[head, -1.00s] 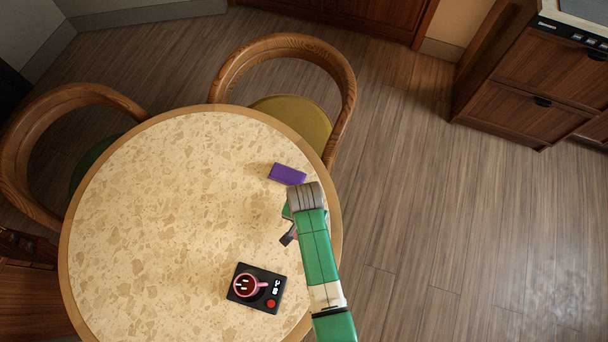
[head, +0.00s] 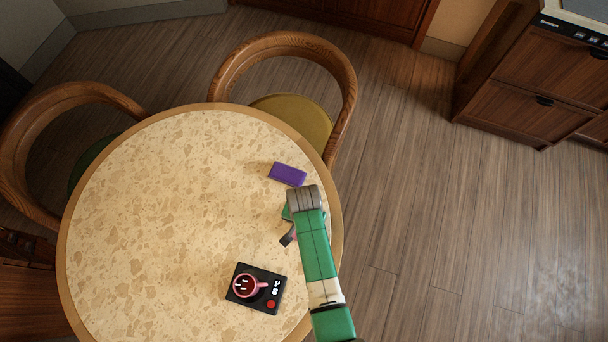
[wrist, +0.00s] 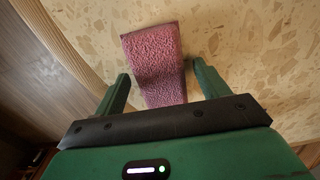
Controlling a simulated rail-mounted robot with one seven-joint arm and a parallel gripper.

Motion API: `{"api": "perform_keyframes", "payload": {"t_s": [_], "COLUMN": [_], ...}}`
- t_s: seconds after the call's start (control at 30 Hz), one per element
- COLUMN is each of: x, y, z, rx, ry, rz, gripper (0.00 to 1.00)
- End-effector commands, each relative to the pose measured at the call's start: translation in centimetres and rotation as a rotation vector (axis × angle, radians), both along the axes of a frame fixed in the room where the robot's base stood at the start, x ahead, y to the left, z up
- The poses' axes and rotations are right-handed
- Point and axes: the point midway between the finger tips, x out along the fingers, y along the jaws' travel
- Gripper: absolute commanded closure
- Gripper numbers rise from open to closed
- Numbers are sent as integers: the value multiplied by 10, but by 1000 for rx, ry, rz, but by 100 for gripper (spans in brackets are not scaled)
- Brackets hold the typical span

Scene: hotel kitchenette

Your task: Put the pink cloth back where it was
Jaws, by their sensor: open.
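The pink cloth (wrist: 154,62) lies on the round table in the wrist view, a textured strip running from the top centre down toward my gripper. Its near end lies between my two green fingers. My gripper (wrist: 158,88) is open, with a finger on each side of the cloth and a gap at each side. In the head view my gripper (head: 288,228) is over the table's right part, mostly covered by my arm. There the cloth is almost wholly hidden beneath my arm.
A purple block (head: 287,174) lies just behind my gripper on the table (head: 150,220). A black device (head: 266,303) with a pink mug (head: 247,286) on it sits toward the front. Two wooden chairs stand at the table's back and left. The table's left half is clear.

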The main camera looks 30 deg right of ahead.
Motion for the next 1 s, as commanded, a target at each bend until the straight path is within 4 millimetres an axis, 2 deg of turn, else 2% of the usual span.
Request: {"api": "perform_keyframes", "payload": {"t_s": [0.07,0.4,0.5,0.67,1.0], "x": [0,0,1,0,0], "y": [0,0,0,0,0], "z": [11,94,110,121,122], "rx": [0,0,-1,0,0], "ry": [-1,-3,-2,-1,0], "rz": [0,0,0,0,0], "gripper": [26,26,26,26,26]}}
